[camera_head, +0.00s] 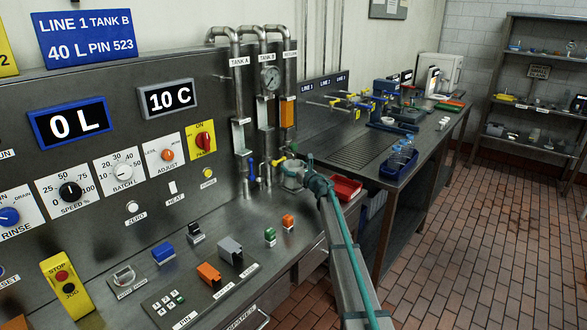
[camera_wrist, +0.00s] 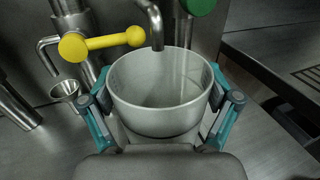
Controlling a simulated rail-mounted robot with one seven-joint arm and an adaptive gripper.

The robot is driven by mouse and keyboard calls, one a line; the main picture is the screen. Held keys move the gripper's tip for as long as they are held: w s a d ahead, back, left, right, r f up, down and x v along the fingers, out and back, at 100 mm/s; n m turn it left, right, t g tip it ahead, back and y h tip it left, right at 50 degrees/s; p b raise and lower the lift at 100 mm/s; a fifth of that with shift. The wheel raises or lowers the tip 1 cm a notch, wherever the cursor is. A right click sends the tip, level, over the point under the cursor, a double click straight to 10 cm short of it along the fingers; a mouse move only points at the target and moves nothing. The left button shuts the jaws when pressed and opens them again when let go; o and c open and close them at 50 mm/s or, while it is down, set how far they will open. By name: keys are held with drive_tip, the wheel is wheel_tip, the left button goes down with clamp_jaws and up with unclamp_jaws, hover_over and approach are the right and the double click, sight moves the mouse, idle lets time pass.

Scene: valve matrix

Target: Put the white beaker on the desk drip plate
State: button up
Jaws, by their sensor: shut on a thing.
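The white beaker (camera_wrist: 160,122) is upright between the two teal fingers of my gripper (camera_wrist: 160,105) in the wrist view, with a finger pressed on each side. Its inside looks empty. A bent metal spout (camera_wrist: 153,22) hangs just behind or over its far rim. In the head view the beaker (camera_head: 292,176) shows at the right end of the panel, below the pipes, with my gripper (camera_head: 305,178) around it. Whether its base touches the surface below is hidden. The desk drip plate may be the slatted area (camera_head: 368,140) on the far bench.
A yellow valve handle (camera_wrist: 100,43) and a green knob (camera_wrist: 199,5) stand close to the beaker. A small metal funnel (camera_wrist: 66,92) is at the left. A red tray (camera_head: 345,188) lies right of my gripper. A blue tray with bottles (camera_head: 400,160) sits on the far bench.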

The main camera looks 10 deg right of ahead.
drive_tip(key=o, duration=0.9)
drive_tip(key=shift+f, duration=0.1)
drive_tip(key=b+v, duration=0.2)
drive_tip(key=v, duration=1)
